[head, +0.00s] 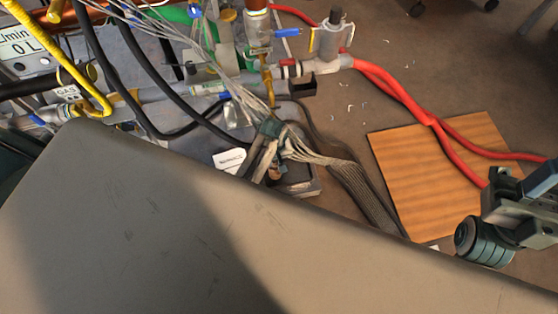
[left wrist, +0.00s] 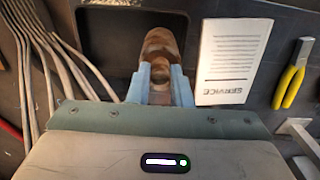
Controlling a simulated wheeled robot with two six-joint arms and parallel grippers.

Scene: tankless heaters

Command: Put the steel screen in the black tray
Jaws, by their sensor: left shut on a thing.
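In the left wrist view my left gripper (left wrist: 160,84) has its pale blue fingers closed on a shiny, brownish, rounded thing, which looks like the steel screen (left wrist: 160,45). It hangs over the black tray (left wrist: 100,35), and I cannot tell whether it touches the bottom. In the head view my left gripper (head: 268,157) shows small, with the screen (head: 275,173) below it and the tray's rim (head: 305,189) beside it. A large grey surface in front hides part of the tray.
A white service card (left wrist: 233,60) lies right of the tray, and yellow-handled pliers (left wrist: 292,75) farther right. Grey cables (left wrist: 60,50) run along the tray's left side. In the head view, red hoses (head: 400,92) cross a wooden board (head: 425,165). Pipes crowd the upper left.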

